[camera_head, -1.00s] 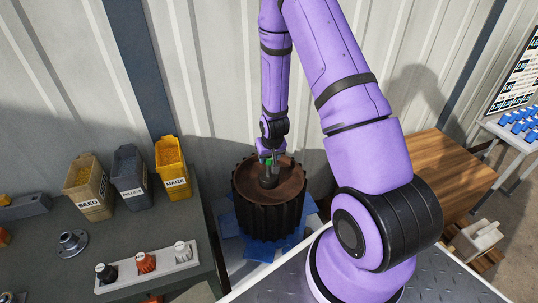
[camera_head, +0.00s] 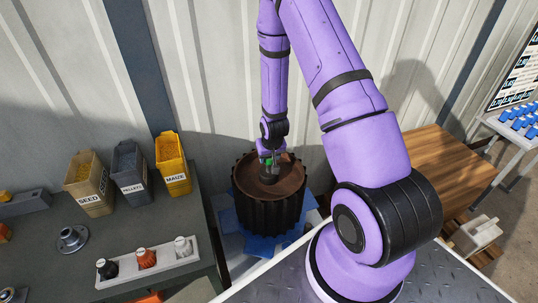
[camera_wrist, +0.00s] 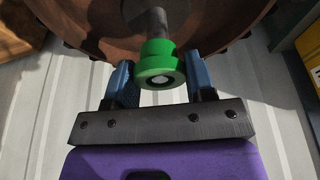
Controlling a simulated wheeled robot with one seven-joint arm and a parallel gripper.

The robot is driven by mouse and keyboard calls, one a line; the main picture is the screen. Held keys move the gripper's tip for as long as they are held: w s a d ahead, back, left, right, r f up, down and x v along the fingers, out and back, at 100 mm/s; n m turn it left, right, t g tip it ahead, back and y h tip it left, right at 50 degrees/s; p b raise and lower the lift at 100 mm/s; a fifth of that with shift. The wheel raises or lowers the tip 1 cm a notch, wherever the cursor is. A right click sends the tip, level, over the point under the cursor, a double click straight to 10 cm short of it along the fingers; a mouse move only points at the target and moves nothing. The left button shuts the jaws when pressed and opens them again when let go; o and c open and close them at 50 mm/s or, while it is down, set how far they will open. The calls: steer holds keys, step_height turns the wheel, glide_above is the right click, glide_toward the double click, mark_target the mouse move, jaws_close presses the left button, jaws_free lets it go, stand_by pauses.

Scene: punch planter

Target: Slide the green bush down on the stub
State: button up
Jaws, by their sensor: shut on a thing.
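The green bush (camera_wrist: 156,66) is a short stepped ring between the two blue fingers of my gripper (camera_wrist: 159,76) in the wrist view. My gripper is shut on it. The grey stub (camera_wrist: 152,20) rises from the brown drum top, in line with the bush; whether the bush is around its end or just above it, I cannot tell. In the head view my gripper (camera_head: 269,158) points down over the drum (camera_head: 268,210), with a little green of the bush (camera_head: 267,162) showing above the dark stub (camera_head: 268,177).
A grey table at the left holds seed (camera_head: 90,185), pellets (camera_head: 129,172) and maize (camera_head: 172,162) bins, a metal flange (camera_head: 71,238) and a white tray (camera_head: 150,263) of small parts. A corrugated wall stands close behind the drum.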

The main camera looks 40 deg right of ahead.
mark_target(269, 171)
steer(key=shift+f, duration=1.95)
steer(key=o, duration=1)
steer(key=v, duration=1)
steer(key=shift+s+r, duration=0.15)
steer(key=shift+r, duration=0.2)
steer(key=shift+r, duration=0.1)
